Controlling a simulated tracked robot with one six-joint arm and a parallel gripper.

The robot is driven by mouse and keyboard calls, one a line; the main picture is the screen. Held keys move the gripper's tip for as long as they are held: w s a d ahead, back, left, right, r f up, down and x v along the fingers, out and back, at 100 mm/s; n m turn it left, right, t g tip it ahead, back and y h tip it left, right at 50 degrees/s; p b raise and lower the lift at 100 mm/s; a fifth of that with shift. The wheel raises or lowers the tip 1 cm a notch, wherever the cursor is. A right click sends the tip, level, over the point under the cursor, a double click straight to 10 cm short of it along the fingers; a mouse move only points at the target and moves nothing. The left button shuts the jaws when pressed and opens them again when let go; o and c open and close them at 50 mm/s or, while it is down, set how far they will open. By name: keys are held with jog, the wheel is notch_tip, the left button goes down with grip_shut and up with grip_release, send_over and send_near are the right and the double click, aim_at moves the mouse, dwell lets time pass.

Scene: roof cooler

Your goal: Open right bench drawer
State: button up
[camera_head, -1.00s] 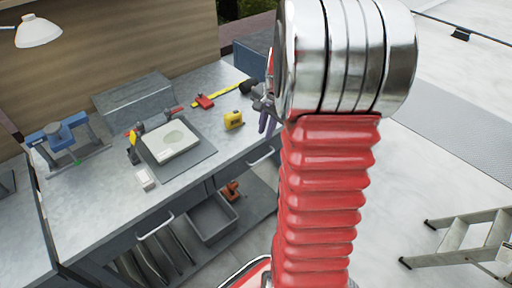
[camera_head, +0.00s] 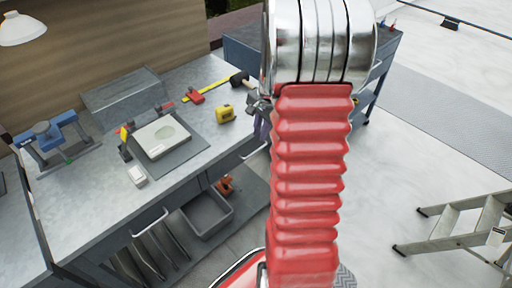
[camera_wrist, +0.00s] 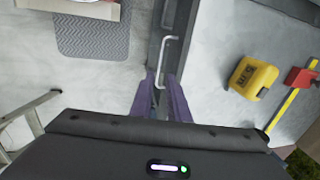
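The right bench drawer's handle (camera_wrist: 166,50) is a pale bar on the dark bench front, in the wrist view just beyond my fingertips. The same handle (camera_head: 254,151) shows partly in the head view, beside my arm. The drawer front looks flush with the bench. My gripper (camera_wrist: 163,78) has two purple fingers apart with a gap between them. The handle's near end lies close to the gap; I cannot tell if it is between the fingers. In the head view my gripper is mostly hidden behind my red arm.
The bench top (camera_head: 100,195) holds a yellow tape measure (camera_head: 225,113), a grey mat with a pale plate (camera_head: 160,138) and a blue vise (camera_head: 45,137). A left drawer handle (camera_head: 150,221) and a grey bin (camera_head: 206,213) are below. A stepladder (camera_head: 460,222) stands right.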

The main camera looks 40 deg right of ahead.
aim_at(256, 151)
jog(key=f, duration=0.3)
jog(key=w+f, duration=0.1)
jog(key=f, duration=0.5)
jog(key=shift+w, duration=0.35)
jog(key=shift+c, duration=0.2)
grip_shut()
dwell(0.7)
jog(key=shift+a, duration=0.15)
jog(key=shift+s, duration=0.2)
